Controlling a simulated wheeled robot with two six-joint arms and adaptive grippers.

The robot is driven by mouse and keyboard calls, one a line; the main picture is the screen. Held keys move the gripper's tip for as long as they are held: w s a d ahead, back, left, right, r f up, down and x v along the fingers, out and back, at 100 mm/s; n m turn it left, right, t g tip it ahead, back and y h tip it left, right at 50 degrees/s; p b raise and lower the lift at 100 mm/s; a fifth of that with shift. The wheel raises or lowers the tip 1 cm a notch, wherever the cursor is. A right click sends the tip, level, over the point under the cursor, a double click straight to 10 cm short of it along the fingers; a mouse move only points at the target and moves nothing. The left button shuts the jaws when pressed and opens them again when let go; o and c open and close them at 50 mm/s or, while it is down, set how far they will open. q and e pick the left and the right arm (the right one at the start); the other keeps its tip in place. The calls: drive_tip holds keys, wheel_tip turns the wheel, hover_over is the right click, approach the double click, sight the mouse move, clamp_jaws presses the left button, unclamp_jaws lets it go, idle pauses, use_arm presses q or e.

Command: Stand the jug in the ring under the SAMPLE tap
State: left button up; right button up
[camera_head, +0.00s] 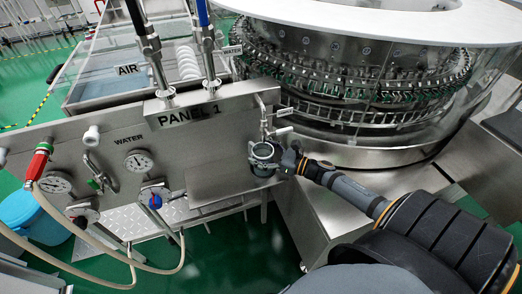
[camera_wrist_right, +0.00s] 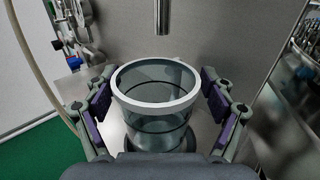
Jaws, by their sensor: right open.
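The jug (camera_head: 263,152) is a clear vessel with a pale rim. It stands upright at the right end of a steel shelf, below a thin tap (camera_head: 264,112). In the right wrist view the jug (camera_wrist_right: 156,112) sits between the spread purple-padded fingers of my right gripper (camera_wrist_right: 160,108), with gaps on both sides. The tap's spout (camera_wrist_right: 161,16) hangs beyond the jug's rim in that view. A dark round shape (camera_wrist_right: 188,142) shows around the jug's base; I cannot tell how the jug sits in the ring. My right gripper (camera_head: 289,158) reaches in from the right. My left gripper is out of view.
The steel panel (camera_head: 215,118) marked PANEL 1 stands behind the shelf (camera_head: 222,184), which is bare left of the jug. Gauges, valves and a hose (camera_head: 182,250) are at left. The rotary washer (camera_head: 350,110) fills the upper right. A blue bucket (camera_head: 28,215) stands far left.

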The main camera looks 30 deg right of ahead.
drive_tip(key=shift+r, duration=0.2)
drive_tip(key=p+v, duration=0.5)
drive_tip(key=v, duration=0.7)
drive_tip(key=shift+s+f, duration=0.1)
drive_tip(key=shift+f, duration=0.05)
